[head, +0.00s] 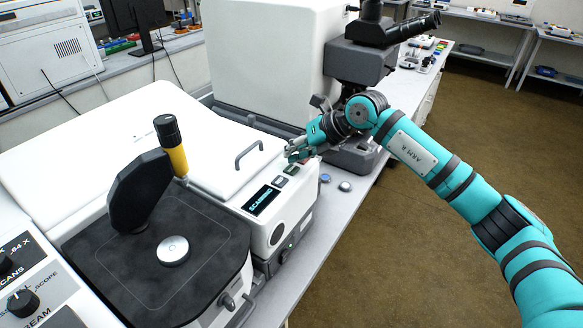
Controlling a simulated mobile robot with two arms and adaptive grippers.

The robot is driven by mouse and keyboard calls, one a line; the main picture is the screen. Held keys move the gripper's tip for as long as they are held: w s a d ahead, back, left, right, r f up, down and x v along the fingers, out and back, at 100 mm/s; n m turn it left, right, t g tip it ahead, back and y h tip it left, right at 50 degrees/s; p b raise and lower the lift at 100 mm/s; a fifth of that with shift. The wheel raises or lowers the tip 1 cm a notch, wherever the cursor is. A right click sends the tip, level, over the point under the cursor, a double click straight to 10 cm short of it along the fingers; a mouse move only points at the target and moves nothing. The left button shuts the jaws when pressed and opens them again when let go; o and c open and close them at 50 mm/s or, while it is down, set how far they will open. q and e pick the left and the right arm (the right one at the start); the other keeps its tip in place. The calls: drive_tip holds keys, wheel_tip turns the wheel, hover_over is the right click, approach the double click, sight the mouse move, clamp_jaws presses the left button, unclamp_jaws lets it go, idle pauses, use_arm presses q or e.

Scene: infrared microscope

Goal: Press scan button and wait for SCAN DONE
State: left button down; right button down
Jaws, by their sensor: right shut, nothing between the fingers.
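The white infrared instrument (210,150) stands on the bench. Its small dark display (262,201) reads "SCANNING" in light letters. Behind the display on the same panel are small dark buttons, one of them (279,182) uncovered. My right gripper (290,155) is shut and empty, with its fingertips at the far end of this button panel. I cannot tell whether the fingertips touch a button, and the gripper may hide part of the panel. My left gripper is not in view.
A black stage with a yellow-and-black handle (175,150) and a round metal disc (173,251) is at the front left. A microscope eyepiece head (375,45) stands behind my right arm. Two small round pieces (345,186) lie on the bench near its edge. Open floor is at the right.

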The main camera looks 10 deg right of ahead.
sight(293, 167)
wheel_tip(293, 167, up, 5)
drive_tip(key=p, duration=0.2)
drive_tip(key=shift+p, duration=0.35)
drive_tip(key=shift+f, duration=0.1)
idle(0.3)
